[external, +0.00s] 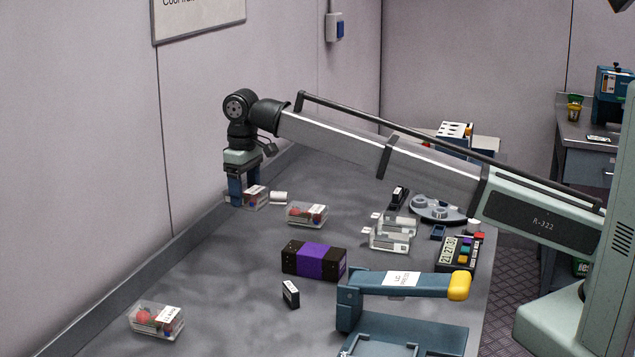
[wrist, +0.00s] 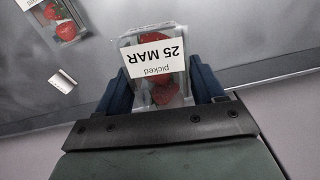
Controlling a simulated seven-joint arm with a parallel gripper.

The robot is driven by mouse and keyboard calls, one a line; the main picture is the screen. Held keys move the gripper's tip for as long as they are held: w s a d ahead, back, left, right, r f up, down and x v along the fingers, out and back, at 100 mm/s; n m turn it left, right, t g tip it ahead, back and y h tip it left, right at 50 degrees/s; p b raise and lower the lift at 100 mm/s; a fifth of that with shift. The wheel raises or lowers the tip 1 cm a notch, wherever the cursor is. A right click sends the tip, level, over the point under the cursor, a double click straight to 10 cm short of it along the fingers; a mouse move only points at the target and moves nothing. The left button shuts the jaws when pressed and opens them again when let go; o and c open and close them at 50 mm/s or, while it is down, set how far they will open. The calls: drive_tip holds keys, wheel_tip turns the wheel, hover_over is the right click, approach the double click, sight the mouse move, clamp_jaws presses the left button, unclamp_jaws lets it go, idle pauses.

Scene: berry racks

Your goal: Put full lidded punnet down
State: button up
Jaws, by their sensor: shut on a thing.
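My gripper (wrist: 160,92) is shut on a clear lidded punnet (wrist: 157,38) with red berries inside and a white label reading "picked 25 MAR". In the external view the held punnet (external: 258,196) is partly hidden by the fingers of my gripper (external: 244,190). It is low over the far left part of the bench, close to the wall. I cannot tell whether its base touches the bench.
A third filled punnet (external: 157,320) is at the near left. A purple-black box (external: 314,260) and a blue lever device (external: 400,284) stand nearer.

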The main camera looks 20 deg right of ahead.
drive_tip(key=shift+r, duration=0.25)
drive_tip(key=shift+w+d, duration=0.25)
drive_tip(key=w+d+m, duration=0.1)
drive_tip(key=w+d, duration=0.4)
drive_tip(key=d, duration=0.5)
drive_tip(key=w+d+m, duration=0.1)
drive_tip(key=w+d, duration=0.5)
drive_tip(key=d, duration=0.3)
drive_tip(key=w+d+m, duration=0.1)
drive_tip(key=w+d, duration=0.4)
drive_tip(key=d, duration=0.5)
drive_tip(key=shift+s+d+f+n, duration=0.15)
drive_tip(key=shift+f+n, duration=0.6)
drive_tip(key=shift+f, duration=0.85)
drive_tip(key=shift+s+a+f+n, duration=0.15)
drive_tip(key=shift+f+n, duration=0.55)
drive_tip(key=shift+f, duration=0.95)
drive_tip(key=shift+s+d+f+n, duration=0.15)
drive_tip(key=shift+f+n, duration=0.6)
drive_tip(key=shift+f, duration=0.85)
drive_tip(key=shift+f, duration=0.1)
drive_tip(key=o, duration=1.1)
